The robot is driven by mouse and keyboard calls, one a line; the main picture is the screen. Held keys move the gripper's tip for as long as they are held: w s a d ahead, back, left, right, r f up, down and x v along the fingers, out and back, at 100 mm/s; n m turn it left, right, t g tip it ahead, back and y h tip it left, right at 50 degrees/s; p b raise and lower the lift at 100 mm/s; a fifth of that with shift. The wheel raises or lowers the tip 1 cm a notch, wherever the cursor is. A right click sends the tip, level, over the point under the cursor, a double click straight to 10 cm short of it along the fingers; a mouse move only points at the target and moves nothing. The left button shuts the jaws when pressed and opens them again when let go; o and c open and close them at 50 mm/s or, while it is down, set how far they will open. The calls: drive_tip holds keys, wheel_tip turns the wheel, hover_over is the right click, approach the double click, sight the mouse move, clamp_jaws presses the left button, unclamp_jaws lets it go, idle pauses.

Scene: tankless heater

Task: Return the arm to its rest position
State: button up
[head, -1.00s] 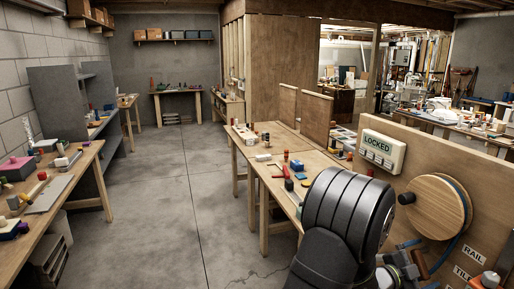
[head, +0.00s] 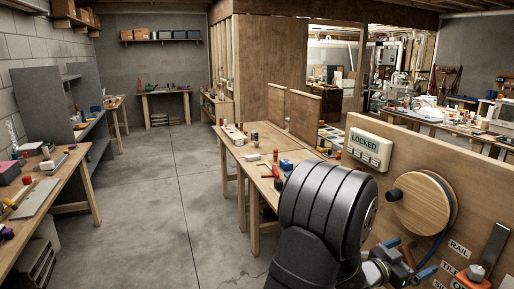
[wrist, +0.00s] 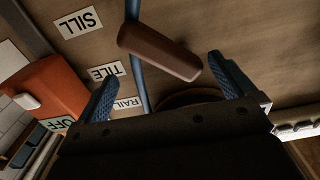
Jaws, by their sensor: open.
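My gripper (head: 410,258) is at the lower right of the head view, in front of the wooden panel (head: 405,155), and part of it is hidden behind my arm. In the wrist view my gripper (wrist: 165,88) has its two blue fingers wide apart with nothing held between them. A brown handle (wrist: 160,48) shows beyond the fingertips; I cannot tell how far away it is. My dark arm is bent in front of the bench.
The panel carries a LOCKED box (head: 369,148), a round wooden wheel (head: 422,203) with a dark knob, and a RAIL label (head: 459,250). An orange box (wrist: 48,85) is at left in the wrist view. A cluttered bench (head: 240,152) stands behind; the floor (head: 150,215) at left is clear.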

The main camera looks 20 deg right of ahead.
drive_tip(key=a, duration=0.6)
drive_tip(key=shift+a, duration=0.2)
idle(1.3)
drive_tip(key=w+a+r+n+t+y, duration=0.45)
drive_tip(key=w+a+t, duration=0.35)
drive_tip(key=a, duration=0.4)
drive_tip(key=w+a+r+n+t+y, duration=0.15)
drive_tip(key=a+n+y, duration=0.3)
drive_tip(key=a, duration=0.85)
drive_tip(key=s+a+f+n+g+y, duration=0.2)
drive_tip(key=s+a+f+y, duration=0.1)
drive_tip(key=s+a, duration=0.5)
drive_tip(key=s+a+f+n+g+y, duration=0.2)
drive_tip(key=s+a, duration=0.5)
drive_tip(key=a, duration=0.6)
wheel_tip(320, 180, down, 2)
drive_tip(key=shift+s+a+y, duration=0.2)
drive_tip(key=shift+s+y, duration=0.15)
drive_tip(key=shift+y, duration=0.55)
